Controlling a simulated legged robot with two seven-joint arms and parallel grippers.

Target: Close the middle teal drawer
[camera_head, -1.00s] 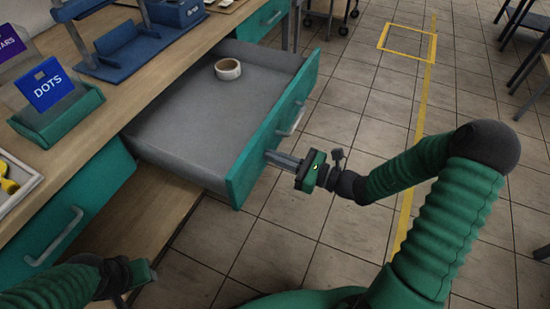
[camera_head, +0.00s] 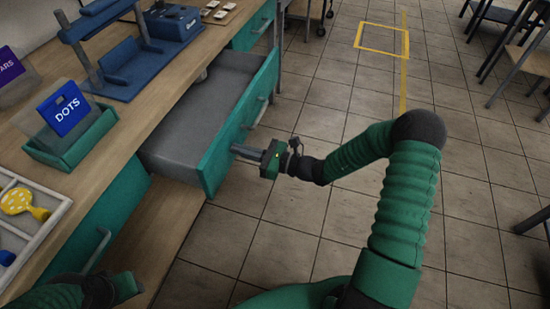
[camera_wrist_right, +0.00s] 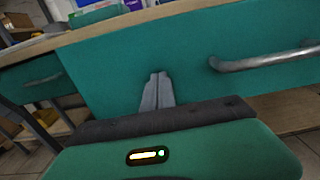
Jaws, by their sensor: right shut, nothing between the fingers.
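The middle teal drawer (camera_head: 226,141) is partly open, its grey tray sticking out from under the wooden desk top. Its metal handle (camera_head: 257,112) is on the teal front; it also shows in the right wrist view (camera_wrist_right: 262,60). My right gripper (camera_head: 236,149) is shut and empty, its fingertips at the drawer front, beside the handle, not around it. In the right wrist view the shut fingers (camera_wrist_right: 157,88) point at the teal panel; contact looks likely but is hard to confirm.
On the desk stand a DOTS card holder (camera_head: 75,143), a blue press (camera_head: 118,62) and a tray (camera_head: 40,222) with a yellow item. A closed lower-left drawer (camera_head: 100,225) has a handle. Tiled floor at the right is open; stools (camera_head: 500,50) stand far right.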

